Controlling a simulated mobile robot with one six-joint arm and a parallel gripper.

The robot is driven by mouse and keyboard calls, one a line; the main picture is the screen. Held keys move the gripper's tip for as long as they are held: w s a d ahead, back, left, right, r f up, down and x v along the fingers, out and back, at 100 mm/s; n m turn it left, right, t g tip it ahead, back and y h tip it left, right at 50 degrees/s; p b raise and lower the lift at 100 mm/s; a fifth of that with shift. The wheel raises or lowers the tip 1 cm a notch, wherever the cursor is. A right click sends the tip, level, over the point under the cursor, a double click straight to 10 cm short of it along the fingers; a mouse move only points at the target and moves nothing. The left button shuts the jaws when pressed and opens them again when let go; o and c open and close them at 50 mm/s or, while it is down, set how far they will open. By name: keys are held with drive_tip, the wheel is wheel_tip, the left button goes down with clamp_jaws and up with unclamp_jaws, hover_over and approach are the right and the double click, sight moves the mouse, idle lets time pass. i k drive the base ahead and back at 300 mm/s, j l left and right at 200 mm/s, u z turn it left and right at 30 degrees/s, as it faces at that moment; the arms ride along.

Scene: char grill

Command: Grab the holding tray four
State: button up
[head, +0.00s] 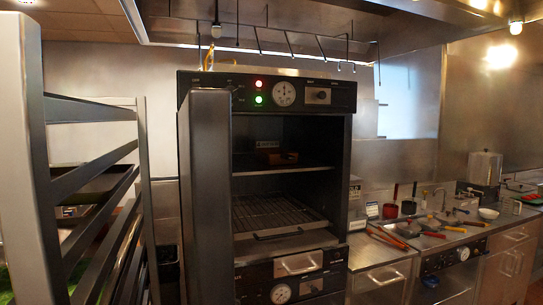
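A tall dark holding cabinet (345,170) stands in the middle of the head view with its door (210,195) swung open toward me. Inside, a small reddish-brown tray or pan (277,157) rests on the upper shelf. A wire rack or tray with a front handle (275,215) sits in the lower part of the opening. No number is readable, so I cannot tell which one is tray four. My gripper is not in view.
A metal rack (85,200) with slanted rails stands close on the left. A steel counter (455,240) on the right holds red-handled tools (385,237), cups and a white bowl (488,213). Hooks (290,45) hang from the hood above.

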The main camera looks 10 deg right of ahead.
sight(269, 153)
drive_tip(key=i+l+u, duration=0.25)
drive_tip(key=i+l, duration=0.2)
drive_tip(key=l, duration=0.15)
drive_tip(key=i+l+u, duration=0.15)
drive_tip(key=l, duration=0.2)
drive_tip(key=i+l+u, duration=0.1)
drive_tip(key=i+l, duration=0.15)
drive_tip(key=i+l+u, duration=0.15)
drive_tip(key=l, duration=0.3)
drive_tip(key=i+l+u, duration=0.1)
drive_tip(key=l, duration=0.3)
drive_tip(key=i+l+u, duration=0.15)
drive_tip(key=l, duration=0.25)
drive_tip(key=i+l+u, duration=0.1)
drive_tip(key=l, duration=0.3)
drive_tip(key=i, duration=0.1)
